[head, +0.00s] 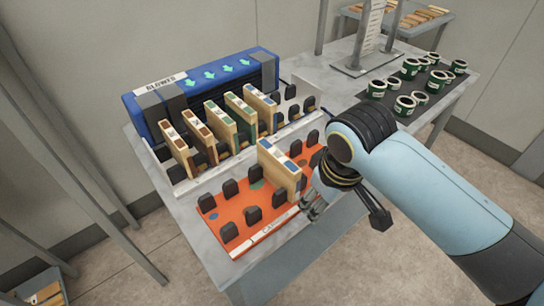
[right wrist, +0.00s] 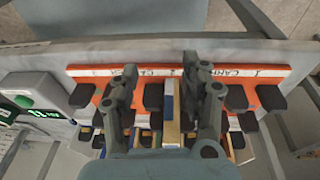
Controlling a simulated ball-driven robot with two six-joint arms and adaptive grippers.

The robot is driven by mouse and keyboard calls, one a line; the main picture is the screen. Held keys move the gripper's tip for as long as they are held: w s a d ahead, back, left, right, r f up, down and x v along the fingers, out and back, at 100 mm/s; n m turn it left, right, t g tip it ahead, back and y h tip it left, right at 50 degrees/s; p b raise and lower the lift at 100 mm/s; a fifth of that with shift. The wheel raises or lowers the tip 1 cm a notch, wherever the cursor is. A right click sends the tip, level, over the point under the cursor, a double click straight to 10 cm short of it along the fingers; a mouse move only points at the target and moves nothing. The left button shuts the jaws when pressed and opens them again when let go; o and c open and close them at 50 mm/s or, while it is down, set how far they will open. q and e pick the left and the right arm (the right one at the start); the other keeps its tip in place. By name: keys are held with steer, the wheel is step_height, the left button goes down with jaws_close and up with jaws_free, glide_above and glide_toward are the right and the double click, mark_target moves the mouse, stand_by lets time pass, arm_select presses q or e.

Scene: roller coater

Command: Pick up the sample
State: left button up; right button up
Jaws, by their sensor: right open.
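A pale wooden sample panel with a blue-marked top edge (head: 279,170) stands upright in the orange rack (head: 240,240) at the front of the table. Other similar panels with brown, green and blue tops stand in the white rack (head: 190,187) behind it. My right gripper (head: 311,204) is at the front right of the upright panel in the head view. In the right wrist view, its open fingers (right wrist: 162,82) are on either side of the panel (right wrist: 171,115). Whether they touch it cannot be told. My left gripper is not in view.
A blue device with green arrows (head: 205,85) stands behind the racks. Black posts rise from the orange rack around the panel. Several green-and-white rings (head: 410,68) sit on a dark mat at the right. A metal stand (head: 366,50) is at the back.

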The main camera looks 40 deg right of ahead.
steer(key=w+r+p, duration=0.2)
steer(key=w+r, duration=0.1)
steer(key=r, duration=0.4)
step_height(320, 180, up, 7)
steer(key=g, duration=0.2)
glide_above(278, 155)
steer(key=shift+w+y+p, duration=0.2)
steer(key=shift+y+p, duration=0.15)
steer(key=shift+y, duration=0.05)
steer(key=shift+w+a, duration=0.1)
steer(key=shift+w, duration=0.05)
step_height(278, 155, down, 3)
steer(key=shift+b, duration=1)
steer(key=shift+f+p, duration=0.4)
steer(key=shift+f, duration=0.5)
steer(key=f, duration=0.1)
steer(key=f+p, duration=0.1)
steer(key=f, duration=0.3)
steer(key=shift+s, duration=0.35)
steer(key=shift+w+f, duration=0.1)
steer(key=shift+f, duration=0.2)
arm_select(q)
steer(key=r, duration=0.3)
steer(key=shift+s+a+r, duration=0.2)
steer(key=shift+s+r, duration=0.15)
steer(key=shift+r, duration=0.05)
arm_select(e)
jaws_close()
